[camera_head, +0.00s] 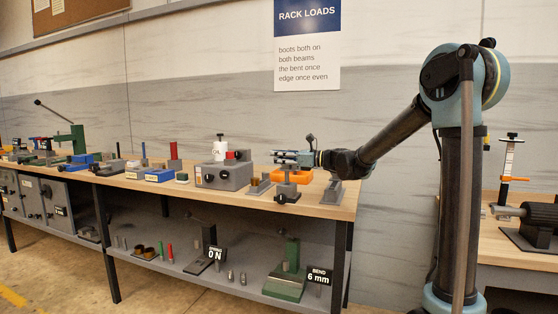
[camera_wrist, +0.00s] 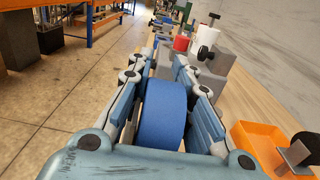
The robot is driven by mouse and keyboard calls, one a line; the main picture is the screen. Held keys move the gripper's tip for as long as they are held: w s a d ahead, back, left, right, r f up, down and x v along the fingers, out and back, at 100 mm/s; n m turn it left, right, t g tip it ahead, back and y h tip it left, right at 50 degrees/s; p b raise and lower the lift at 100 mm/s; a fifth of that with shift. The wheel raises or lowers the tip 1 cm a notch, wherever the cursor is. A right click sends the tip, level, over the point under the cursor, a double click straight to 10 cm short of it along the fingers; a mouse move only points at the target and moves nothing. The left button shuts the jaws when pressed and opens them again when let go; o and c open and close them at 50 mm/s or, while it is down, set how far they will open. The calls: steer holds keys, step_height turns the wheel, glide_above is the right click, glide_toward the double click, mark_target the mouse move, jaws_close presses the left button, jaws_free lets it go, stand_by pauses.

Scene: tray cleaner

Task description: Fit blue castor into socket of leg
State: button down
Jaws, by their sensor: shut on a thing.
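My gripper (camera_head: 288,158) is at the right end of the long bench, level and pointing left, above the bench top. In the wrist view my gripper (camera_wrist: 160,75) is shut on the blue castor (camera_wrist: 162,112), whose broad round wheel sits between the two fingers. In the head view the castor is too hidden by the fingers to make out. A dark grey piece with a knob (camera_head: 287,191) stands at the bench's front edge below my gripper. I cannot tell which grey piece is the leg, and no socket shows clearly.
An orange tray (camera_head: 304,176) lies under and behind my gripper; it also shows in the wrist view (camera_wrist: 250,135). A grey bracket (camera_head: 332,191) stands right of it. A grey box with a white cylinder (camera_head: 222,175) stands to the left. Several fixtures crowd the bench further left.

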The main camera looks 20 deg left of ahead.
steer(key=shift+f, duration=2.8)
steer(key=c, duration=1.1)
jaws_free()
steer(key=d, duration=1.2)
steer(key=shift+s, duration=0.4)
steer(key=s+d+f+n+h, duration=0.6)
steer(key=s+d+f, duration=0.2)
steer(key=s+d, duration=0.2)
steer(key=s+d+f+n+h, duration=0.6)
steer(key=s+d+f, duration=0.3)
steer(key=d, duration=0.6)
steer(key=s+d+f+n+t+h, duration=0.1)
steer(key=s+d+f+n+h, duration=0.5)
steer(key=s+d, duration=0.5)
steer(key=shift+s+d+f+n, duration=0.15)
steer(key=shift+d+f+n, duration=0.15)
steer(key=shift+f, duration=0.35)
steer(key=shift+s+d+f+n, duration=0.2)
steer(key=shift+d+f, duration=0.15)
steer(key=shift+f, duration=0.3)
